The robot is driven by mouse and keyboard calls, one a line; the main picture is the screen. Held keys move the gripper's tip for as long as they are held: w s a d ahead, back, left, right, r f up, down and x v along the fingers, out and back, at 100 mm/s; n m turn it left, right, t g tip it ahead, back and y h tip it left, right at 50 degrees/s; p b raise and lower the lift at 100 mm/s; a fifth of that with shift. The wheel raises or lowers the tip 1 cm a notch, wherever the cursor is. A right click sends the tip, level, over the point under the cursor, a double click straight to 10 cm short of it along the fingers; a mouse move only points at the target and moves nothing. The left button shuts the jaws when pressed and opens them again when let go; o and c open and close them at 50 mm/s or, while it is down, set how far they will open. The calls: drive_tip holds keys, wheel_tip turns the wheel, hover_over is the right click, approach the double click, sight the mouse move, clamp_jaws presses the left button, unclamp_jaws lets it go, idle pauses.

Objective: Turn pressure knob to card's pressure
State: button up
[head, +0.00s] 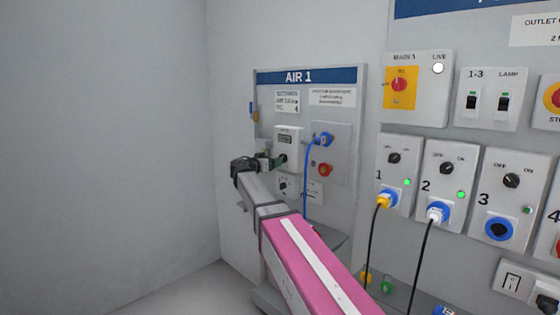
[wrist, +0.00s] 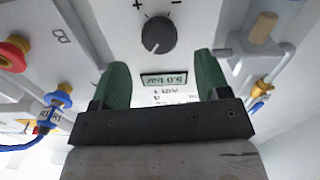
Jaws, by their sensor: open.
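The pressure knob (wrist: 158,35) is a dark round knob with a white pointer line on the white regulator box, between plus and minus marks. Beside it a small display (wrist: 165,79) reads 5.0 bar, upside down in the wrist view. In the head view the knob (head: 283,158) sits below the display (head: 284,139), close to my gripper (head: 272,163). My gripper is open with green fingers; in the wrist view its fingertips (wrist: 160,62) point towards the knob, apart from it, with nothing between them. A card (head: 287,102) hangs under the AIR 1 sign; its small print is not clearly legible.
A blue connector with a hose (head: 322,139) and a red knob (head: 325,170) are right of the regulator. A blue-and-yellow valve (head: 253,112) is at the panel's left edge. A dial (head: 285,186) is below. Outlet panels with cables (head: 440,180) are further right.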

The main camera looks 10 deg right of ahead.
drive_tip(key=shift+x, duration=2.6)
drive_tip(key=c, duration=0.9)
